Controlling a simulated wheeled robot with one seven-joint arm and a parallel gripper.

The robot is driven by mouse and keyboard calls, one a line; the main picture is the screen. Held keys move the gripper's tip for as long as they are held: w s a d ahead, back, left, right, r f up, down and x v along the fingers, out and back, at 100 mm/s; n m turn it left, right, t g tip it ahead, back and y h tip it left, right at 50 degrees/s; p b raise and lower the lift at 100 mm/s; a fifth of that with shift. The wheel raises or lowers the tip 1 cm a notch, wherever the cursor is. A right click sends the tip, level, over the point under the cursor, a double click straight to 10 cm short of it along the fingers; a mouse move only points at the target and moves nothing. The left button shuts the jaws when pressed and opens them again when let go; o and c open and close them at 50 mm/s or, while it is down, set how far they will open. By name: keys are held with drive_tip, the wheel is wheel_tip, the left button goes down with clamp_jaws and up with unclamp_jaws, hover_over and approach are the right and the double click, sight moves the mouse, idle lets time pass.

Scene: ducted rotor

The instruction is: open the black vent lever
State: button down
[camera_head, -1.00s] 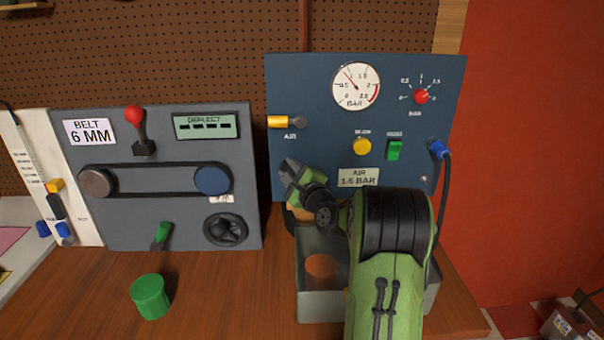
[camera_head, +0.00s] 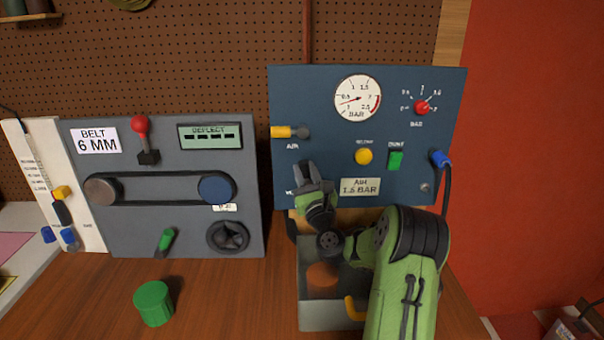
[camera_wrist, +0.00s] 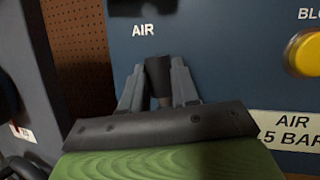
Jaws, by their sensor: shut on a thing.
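The black vent lever (camera_wrist: 158,72) shows in the wrist view as a short dark handle on the blue panel (camera_head: 320,85), below the AIR label. My gripper (camera_wrist: 158,90) is shut on it, with one grey finger on each side. In the head view my gripper (camera_head: 307,172) is against the lower left of the panel and hides most of the lever. The pressure gauge (camera_head: 358,98) has its needle pointing left and slightly down, in the low part of the scale.
A yellow air lever (camera_head: 283,132) sits above my gripper. A yellow button (camera_head: 364,156), green switch (camera_head: 396,160) and red knob (camera_head: 422,107) are to the right. A grey bin (camera_head: 330,316) stands below my arm. A green cylinder (camera_head: 153,303) stands on the bench.

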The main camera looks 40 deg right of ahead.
drive_tip(key=shift+s+d+f+m+h, duration=0.15)
drive_tip(key=shift+m+h, duration=0.15)
drive_tip(key=shift+m, duration=0.25)
drive_tip(key=shift+s+d+r+m+h, duration=0.1)
drive_tip(key=shift+m+h, duration=0.2)
drive_tip(key=shift+m, duration=0.25)
drive_tip(key=c, duration=0.8)
unclamp_jaws()
drive_tip(key=shift+c, duration=0.2)
